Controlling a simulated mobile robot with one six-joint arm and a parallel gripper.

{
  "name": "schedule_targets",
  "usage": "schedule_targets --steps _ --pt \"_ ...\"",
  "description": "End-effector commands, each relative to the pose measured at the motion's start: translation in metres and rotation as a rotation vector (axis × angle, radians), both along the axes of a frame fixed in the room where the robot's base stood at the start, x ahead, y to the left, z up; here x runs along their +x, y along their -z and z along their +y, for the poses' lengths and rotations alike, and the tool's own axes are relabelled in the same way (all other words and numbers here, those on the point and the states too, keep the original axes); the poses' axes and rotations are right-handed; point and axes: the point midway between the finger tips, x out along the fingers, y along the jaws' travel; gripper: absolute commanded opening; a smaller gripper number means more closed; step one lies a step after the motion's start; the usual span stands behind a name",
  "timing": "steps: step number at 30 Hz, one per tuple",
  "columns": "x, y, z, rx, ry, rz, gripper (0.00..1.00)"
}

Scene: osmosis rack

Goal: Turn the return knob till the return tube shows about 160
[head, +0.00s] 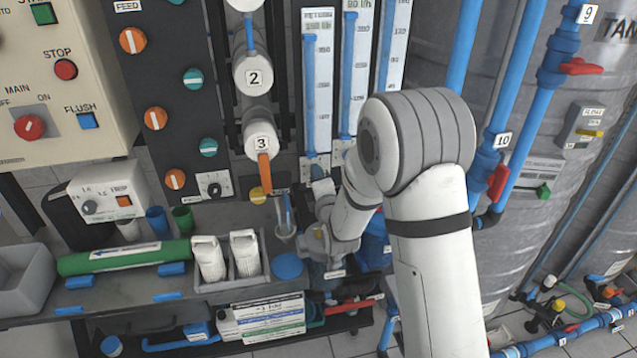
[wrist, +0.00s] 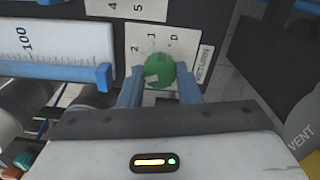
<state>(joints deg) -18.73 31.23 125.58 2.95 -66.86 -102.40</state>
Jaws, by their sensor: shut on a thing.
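The green return knob (wrist: 158,70) sits on a white dial plate (wrist: 180,45) marked RETURN in the wrist view. My gripper (wrist: 160,78) has its two blue fingers on either side of the knob and is shut on it. The return tube (head: 318,85) is the leftmost of the upright scales in the head view. Its float and exact reading cannot be made out. A scale marked 100 (wrist: 55,42) shows at the upper left of the wrist view. In the head view my arm hides the knob, and the fingers cannot be made out.
Two more scale tubes (head: 355,70) stand right of the return tube. A numbered filter housing with an orange handle (head: 264,172) is to the left. Blue pipes with red valves (head: 498,182) and a large grey tank (head: 590,150) stand right. A bench (head: 120,290) with bottles is below.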

Motion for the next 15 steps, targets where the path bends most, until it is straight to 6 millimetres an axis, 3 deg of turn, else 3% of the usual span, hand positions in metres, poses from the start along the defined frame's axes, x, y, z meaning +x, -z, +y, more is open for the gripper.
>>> schedule_targets --steps 9,10,15 --pt "-0.0002 0.0008 0.0004 -0.003 -0.002 0.002 0.07" --pt "-0.0002 0.0008 0.0004 -0.003 -0.002 0.002 0.31" --pt "-0.0002 0.0006 0.0003 -0.002 -0.001 0.002 0.45"
